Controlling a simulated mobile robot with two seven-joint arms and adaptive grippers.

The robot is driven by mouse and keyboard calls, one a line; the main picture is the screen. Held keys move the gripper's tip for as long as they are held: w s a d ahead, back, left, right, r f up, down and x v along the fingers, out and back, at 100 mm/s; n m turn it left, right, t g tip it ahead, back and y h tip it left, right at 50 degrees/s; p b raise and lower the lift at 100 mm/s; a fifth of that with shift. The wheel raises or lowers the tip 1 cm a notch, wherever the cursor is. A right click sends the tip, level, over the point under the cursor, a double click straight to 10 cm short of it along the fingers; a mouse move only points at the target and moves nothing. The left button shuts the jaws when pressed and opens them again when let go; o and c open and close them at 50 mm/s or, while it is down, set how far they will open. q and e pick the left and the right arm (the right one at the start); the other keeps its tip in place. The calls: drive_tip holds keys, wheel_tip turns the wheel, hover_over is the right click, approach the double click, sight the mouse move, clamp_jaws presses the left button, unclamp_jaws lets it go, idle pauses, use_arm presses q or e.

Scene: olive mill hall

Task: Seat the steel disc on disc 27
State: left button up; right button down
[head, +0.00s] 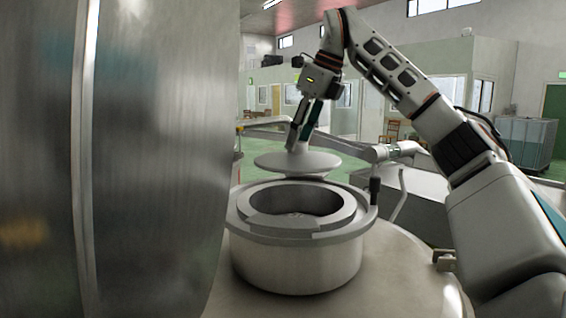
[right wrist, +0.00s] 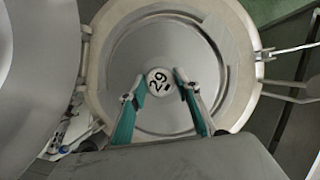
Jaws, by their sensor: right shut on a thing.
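The steel disc (head: 285,162) is a wide, shallow grey plate with a raised centre. My right gripper (head: 299,143) is shut on that raised centre and holds the disc roughly level above a round open vessel (head: 295,262). No number 27 is readable in either view. My left gripper is not in view.
A large steel tank wall (head: 150,150) fills the left side, close to the vessel. A pale metal pipe (head: 385,151) runs behind the disc. A dark upright post (head: 375,190) stands at the vessel's right rim. A pale curved surface (head: 400,275) surrounds the vessel's base.

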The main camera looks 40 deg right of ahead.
sight(306, 150)
drive_tip(key=x, duration=0.4)
drive_tip(key=shift+s+d, duration=0.1)
drive_tip(key=shift+d, duration=0.1)
drive_tip(key=shift+s+d+f, duration=0.1)
drive_tip(key=shift+s+f, duration=0.7)
drive_tip(key=shift+s, duration=0.25)
drive_tip(key=x, duration=0.3)
drive_tip(key=s+x, duration=0.1)
drive_tip(key=x, duration=0.1)
drive_tip(key=shift+d+f, duration=0.25)
drive_tip(key=shift+f, duration=0.7)
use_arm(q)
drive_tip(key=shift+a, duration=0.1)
use_arm(e)
drive_tip(key=shift+f, duration=1.45)
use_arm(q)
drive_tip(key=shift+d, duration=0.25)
use_arm(e)
drive_tip(key=shift+f, duration=0.1)
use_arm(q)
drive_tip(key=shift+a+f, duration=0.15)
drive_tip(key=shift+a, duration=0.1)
use_arm(e)
drive_tip(key=shift+f, duration=0.45)
